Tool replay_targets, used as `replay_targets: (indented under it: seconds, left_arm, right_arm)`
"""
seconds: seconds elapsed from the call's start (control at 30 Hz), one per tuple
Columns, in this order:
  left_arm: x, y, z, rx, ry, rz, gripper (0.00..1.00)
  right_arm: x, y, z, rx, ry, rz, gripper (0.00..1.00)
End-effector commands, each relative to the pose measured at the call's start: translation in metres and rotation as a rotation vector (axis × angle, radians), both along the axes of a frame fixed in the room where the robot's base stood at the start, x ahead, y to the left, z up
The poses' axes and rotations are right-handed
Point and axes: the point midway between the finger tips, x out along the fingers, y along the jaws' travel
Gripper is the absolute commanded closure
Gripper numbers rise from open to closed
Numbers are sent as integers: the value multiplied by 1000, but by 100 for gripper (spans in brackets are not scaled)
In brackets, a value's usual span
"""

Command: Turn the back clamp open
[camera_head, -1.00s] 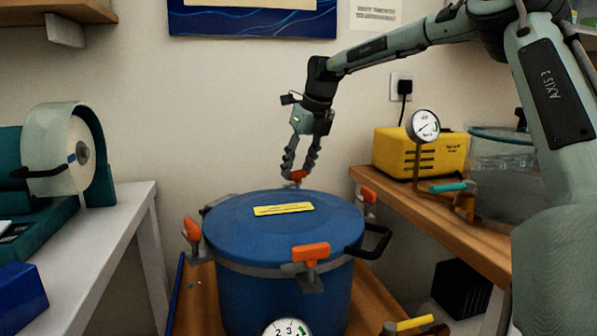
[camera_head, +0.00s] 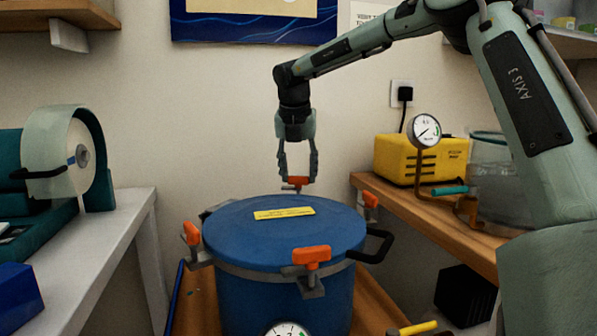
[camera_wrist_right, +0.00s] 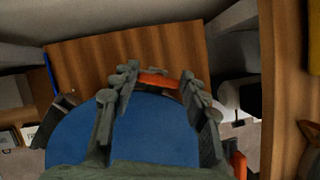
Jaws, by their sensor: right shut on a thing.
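The back clamp has an orange handle (camera_head: 296,181) at the far rim of the blue pot's lid (camera_head: 300,232). My right gripper (camera_head: 297,177) reaches down to it from above and is shut on the handle, one finger at each end. In the right wrist view the orange handle (camera_wrist_right: 158,81) lies crosswise between the two fingers of my right gripper (camera_wrist_right: 160,76), beyond the blue lid (camera_wrist_right: 150,135). The lower part of the back clamp is hidden behind the lid. My left gripper is not in view.
Other orange-handled clamps sit at the lid's left (camera_head: 192,233), front (camera_head: 311,256) and right (camera_head: 370,200). A black handle (camera_head: 378,246) sticks out at the right. A wooden bench with a yellow box (camera_head: 420,158) and gauge (camera_head: 425,131) stands right; a white table (camera_head: 110,240) stands left.

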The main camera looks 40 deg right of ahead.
Motion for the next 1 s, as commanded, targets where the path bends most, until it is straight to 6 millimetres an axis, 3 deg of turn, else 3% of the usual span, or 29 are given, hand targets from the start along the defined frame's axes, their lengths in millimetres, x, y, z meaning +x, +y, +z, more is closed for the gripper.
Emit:
replay_targets:
  seconds: [0.63, 0.67, 0.7, 0.83, 1.0]
  left_arm:
    - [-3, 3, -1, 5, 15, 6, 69]
    - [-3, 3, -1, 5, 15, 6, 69]
    - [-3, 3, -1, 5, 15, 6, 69]
    - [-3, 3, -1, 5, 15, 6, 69]
    - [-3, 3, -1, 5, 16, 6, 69]
  right_arm:
    - [0, 0, -1, 3, 1, -56, 84]
    - [0, 0, -1, 3, 1, -56, 54]
    - [0, 0, -1, 3, 1, -55, 49]
    - [0, 0, -1, 2, 0, -55, 34]
    - [0, 0, 0, 2, 1, -54, 34]
